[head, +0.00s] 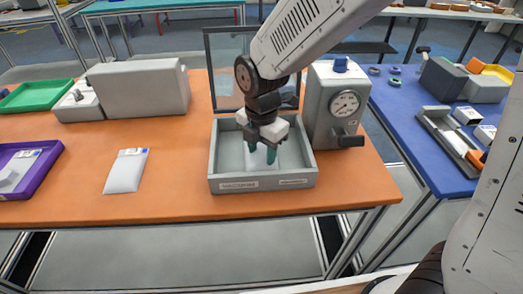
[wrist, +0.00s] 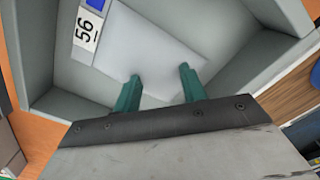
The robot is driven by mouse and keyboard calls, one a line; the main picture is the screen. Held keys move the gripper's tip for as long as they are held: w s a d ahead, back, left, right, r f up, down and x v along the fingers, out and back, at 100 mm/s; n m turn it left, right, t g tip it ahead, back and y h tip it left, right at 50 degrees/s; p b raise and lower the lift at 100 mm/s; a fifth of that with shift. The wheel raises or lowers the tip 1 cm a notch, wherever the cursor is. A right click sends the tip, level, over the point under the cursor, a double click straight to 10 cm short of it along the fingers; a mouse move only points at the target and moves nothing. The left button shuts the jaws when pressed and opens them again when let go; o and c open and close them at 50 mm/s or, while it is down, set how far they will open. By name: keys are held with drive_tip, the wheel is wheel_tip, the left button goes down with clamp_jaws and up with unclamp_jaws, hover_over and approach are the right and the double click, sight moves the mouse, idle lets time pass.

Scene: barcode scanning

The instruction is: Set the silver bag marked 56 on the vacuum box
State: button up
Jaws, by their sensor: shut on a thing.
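The silver bag marked 56 (wrist: 150,50) is inside the vacuum box, with its white label and blue patch toward the upper left of the wrist view. In the head view the bag (head: 261,158) is partly hidden by the fingers. The grey vacuum box (head: 214,170) stands on the orange table, and its clear lid (head: 224,62) is raised at the back. My gripper (head: 261,154) points down into the box, with green fingers shut on the bag's near part. The wrist view shows the fingertips (wrist: 160,75) at the bag. I cannot tell whether the bag touches the box floor.
A second silver bag (head: 126,172) lies on the orange table (head: 80,195) to the left. A gauge unit (head: 327,110) stands close to the box's right. A purple tray (head: 40,165), a green tray (head: 38,94) and a grey machine (head: 138,88) are farther left.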

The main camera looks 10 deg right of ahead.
sight(261, 155)
drive_tip(key=o, duration=1.1)
drive_tip(key=shift+f, duration=0.15)
wheel_tip(261, 155, up, 12)
drive_tip(key=s+d+r+m, duration=0.2)
drive_tip(key=s+d+m, duration=0.2)
drive_tip(key=d+m, duration=0.2)
drive_tip(key=s+d+r+m, duration=0.3)
drive_tip(key=s+d+m, duration=0.1)
drive_tip(key=d+m, duration=0.25)
drive_tip(key=s+d+m, duration=0.2)
drive_tip(key=s+m, duration=0.2)
drive_tip(key=s+d+f+m, duration=0.1)
drive_tip(key=s+d+m, duration=0.2)
drive_tip(key=m, duration=0.2)
drive_tip(key=s+d+m+t, duration=0.1)
drive_tip(key=s+d+m, duration=0.2)
drive_tip(key=s+m, duration=0.1)
drive_tip(key=shift+s+d+f+m, duration=0.15)
drive_tip(key=shift+s+f+m, duration=0.25)
drive_tip(key=shift+m, duration=0.15)
